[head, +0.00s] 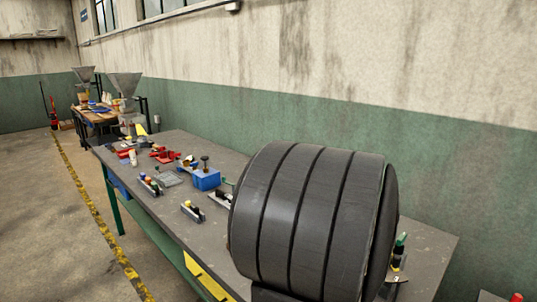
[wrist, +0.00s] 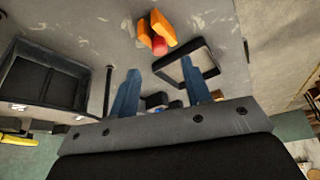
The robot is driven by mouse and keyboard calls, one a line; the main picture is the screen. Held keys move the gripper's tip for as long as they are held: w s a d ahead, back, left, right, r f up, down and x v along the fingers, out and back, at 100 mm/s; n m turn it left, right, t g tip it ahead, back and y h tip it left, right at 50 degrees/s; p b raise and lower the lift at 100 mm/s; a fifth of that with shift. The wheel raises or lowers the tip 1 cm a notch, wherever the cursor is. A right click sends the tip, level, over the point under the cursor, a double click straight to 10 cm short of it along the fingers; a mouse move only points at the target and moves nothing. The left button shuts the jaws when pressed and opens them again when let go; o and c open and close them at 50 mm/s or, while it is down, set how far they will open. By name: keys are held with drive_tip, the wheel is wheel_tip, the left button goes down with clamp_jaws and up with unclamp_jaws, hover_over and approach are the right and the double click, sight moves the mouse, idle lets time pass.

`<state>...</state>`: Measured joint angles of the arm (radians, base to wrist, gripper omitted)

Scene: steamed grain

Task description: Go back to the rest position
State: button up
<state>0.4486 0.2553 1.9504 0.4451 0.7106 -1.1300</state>
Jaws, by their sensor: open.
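My gripper (wrist: 160,66) shows in the wrist view, with its two blue fingers spread apart. Nothing is held between the fingertips. The fingers point over a grey worktop (wrist: 215,22). An orange and red object (wrist: 158,38) lies beyond the fingertips, apart from them. A black open frame (wrist: 212,72) is near the right finger. Small dark and blue items lie between and behind the fingers, partly hidden by the gripper's body. In the head view my gripper cannot be made out.
The long grey workbench (head: 170,141) carries a blue box (head: 206,180), red parts (head: 164,155) and several small racks. A large dark ribbed body near the head camera hides its near part. The wrist view shows a dark bin (wrist: 42,82) at left. Floor left of the bench is clear.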

drive_tip(key=x, duration=0.4)
drive_tip(key=shift+f, duration=0.15)
drive_tip(key=shift+r, duration=1.45)
drive_tip(key=o, duration=1.2)
drive_tip(key=shift+w+r, duration=0.15)
drive_tip(key=shift+o, duration=0.2)
drive_tip(key=w+d+r+n+g+h, duration=0.1)
drive_tip(key=w+d+r+n+h, duration=0.15)
drive_tip(key=d+r, duration=0.7)
drive_tip(key=w+d+r+n+g+h, duration=0.15)
drive_tip(key=d+r+h, duration=0.25)
drive_tip(key=r, duration=1)
drive_tip(key=s+x, duration=0.1)
drive_tip(key=x, duration=0.8)
drive_tip(key=shift+f, duration=0.6)
drive_tip(key=shift+w+a, duration=0.15)
